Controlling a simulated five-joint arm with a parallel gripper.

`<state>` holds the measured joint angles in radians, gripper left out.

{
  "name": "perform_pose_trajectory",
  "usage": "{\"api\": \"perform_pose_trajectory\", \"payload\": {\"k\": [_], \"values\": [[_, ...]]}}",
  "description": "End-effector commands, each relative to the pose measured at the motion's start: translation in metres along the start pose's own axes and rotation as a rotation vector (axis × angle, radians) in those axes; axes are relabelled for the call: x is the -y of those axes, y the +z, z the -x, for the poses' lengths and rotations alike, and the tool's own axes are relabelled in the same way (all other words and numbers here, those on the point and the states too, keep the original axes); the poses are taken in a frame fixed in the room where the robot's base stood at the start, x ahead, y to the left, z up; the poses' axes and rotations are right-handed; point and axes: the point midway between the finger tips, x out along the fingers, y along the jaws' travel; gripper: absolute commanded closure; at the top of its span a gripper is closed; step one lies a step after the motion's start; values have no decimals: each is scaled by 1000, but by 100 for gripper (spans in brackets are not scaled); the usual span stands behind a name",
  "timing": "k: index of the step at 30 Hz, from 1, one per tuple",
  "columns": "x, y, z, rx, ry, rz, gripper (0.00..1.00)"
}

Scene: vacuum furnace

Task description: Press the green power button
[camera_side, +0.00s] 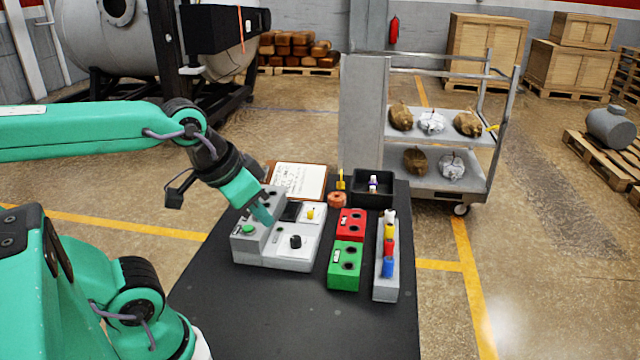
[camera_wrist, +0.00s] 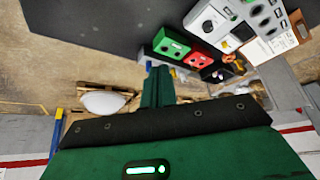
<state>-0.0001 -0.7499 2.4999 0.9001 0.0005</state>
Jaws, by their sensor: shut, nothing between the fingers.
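The green power button (camera_side: 248,229) sits on the left front part of the grey control box (camera_side: 290,255) in the side view. My gripper (camera_side: 264,216) is shut and empty, pointing down over the left part of this box, just behind and to the right of the button. I cannot tell whether the fingertips touch the box. In the wrist view my shut fingers (camera_wrist: 158,75) stand in the middle, and the control box (camera_wrist: 212,22) is at the upper right. I cannot make out the green button there.
Right of the control box stand a green block (camera_side: 345,268), a red block (camera_side: 351,224) and a grey rack (camera_side: 386,288) with coloured pieces. A clipboard (camera_side: 298,180) and a black tray (camera_side: 372,198) lie behind. The dark table's front (camera_side: 290,320) is clear.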

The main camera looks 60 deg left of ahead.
Motion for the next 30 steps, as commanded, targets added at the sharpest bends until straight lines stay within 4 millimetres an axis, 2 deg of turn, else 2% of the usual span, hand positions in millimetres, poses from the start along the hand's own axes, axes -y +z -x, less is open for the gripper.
{"api": "perform_pose_trajectory", "payload": {"k": [8,14,30], "values": [[7,-5,-1,25,-14,-37,100],[24,-16,-2,81,-35,-123,100],[103,-44,-15,308,-6,-451,100]]}}
